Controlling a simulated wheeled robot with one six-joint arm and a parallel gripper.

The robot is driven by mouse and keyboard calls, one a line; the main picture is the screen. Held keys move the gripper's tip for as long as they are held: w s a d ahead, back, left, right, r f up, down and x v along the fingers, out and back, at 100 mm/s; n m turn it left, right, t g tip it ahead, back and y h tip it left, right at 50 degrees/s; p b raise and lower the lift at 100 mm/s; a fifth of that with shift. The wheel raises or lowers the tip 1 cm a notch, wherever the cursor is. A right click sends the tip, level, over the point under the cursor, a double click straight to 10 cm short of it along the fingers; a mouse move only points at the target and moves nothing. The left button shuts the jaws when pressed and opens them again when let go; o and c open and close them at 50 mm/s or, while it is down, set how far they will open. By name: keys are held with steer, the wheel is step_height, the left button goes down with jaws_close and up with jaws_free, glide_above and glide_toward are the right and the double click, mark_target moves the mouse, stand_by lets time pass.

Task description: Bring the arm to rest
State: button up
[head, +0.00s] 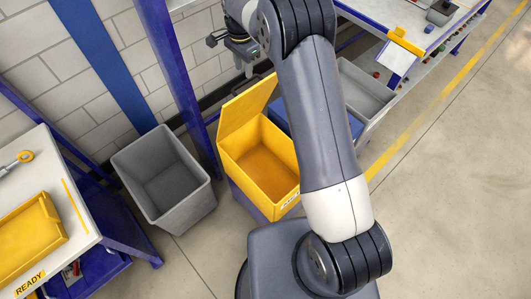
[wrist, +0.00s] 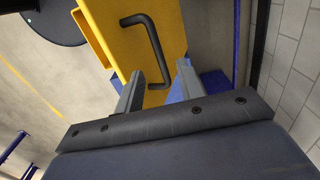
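My arm reaches up and back over the floor in the head view, with my gripper (head: 243,66) near the wall, above and behind the raised lid (head: 246,108) of a yellow box (head: 282,190). In the wrist view my gripper (wrist: 160,67) has its two grey fingers spread apart with nothing clamped between them. The yellow lid (wrist: 112,22) lies beyond the fingers there, with a black bar handle (wrist: 153,45). The handle's lower end shows between the fingers in the picture, and I see no finger pressing on it. The box stands open and looks empty.
A grey open bin (head: 165,182) stands left of the yellow box. A blue post (head: 172,75) rises beside them. A table (head: 72,215) with a yellow tray (head: 30,240) is at left. A grey tray (head: 367,92) and a bench are at right. Floor at right is clear.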

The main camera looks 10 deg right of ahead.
mark_target(245, 81)
steer(key=shift+r, duration=0.5)
steer(key=shift+f, duration=0.1)
steer(key=shift+f+b, duration=1.25)
steer(key=shift+f, duration=2.7)
